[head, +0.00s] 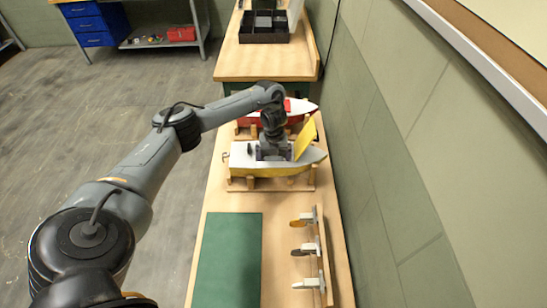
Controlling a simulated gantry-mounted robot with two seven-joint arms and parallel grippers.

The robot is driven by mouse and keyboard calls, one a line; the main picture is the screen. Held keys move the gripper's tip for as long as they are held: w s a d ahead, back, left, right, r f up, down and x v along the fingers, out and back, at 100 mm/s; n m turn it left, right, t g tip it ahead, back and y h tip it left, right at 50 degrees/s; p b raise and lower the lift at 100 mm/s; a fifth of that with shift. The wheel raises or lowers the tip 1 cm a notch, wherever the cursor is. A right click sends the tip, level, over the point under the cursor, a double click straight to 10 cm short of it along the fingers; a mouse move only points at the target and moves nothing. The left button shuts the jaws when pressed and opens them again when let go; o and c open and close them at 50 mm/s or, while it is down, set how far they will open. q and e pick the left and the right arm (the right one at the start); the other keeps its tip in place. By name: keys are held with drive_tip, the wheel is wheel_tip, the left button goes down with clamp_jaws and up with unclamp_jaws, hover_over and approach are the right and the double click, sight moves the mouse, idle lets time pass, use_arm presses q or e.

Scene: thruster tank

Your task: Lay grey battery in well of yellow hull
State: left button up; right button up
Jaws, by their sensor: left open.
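The yellow hull (262,172) sits on a wooden cradle on the bench, with a light grey deck and its bow to the right. Its yellow hatch cover (306,138) stands raised towards the bow. My left gripper (272,151) points down over the middle of the deck, at the well. It is open. The gripper and wrist hide most of the well. I cannot make out the grey battery apart from the grey gripper parts there, so whether it lies in the well is unclear. My right gripper is out of view.
A red hull (300,108) sits on a cradle just behind. A green mat (228,262) lies in front, beside a wooden rack (321,256) holding propellers. A wall (400,170) borders the bench on the right. A black divided tray (264,27) is on the far table.

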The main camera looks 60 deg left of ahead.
sight(274, 160)
use_arm(q)
wheel_tip(274, 160, up, 11)
drive_tip(key=p, duration=0.6)
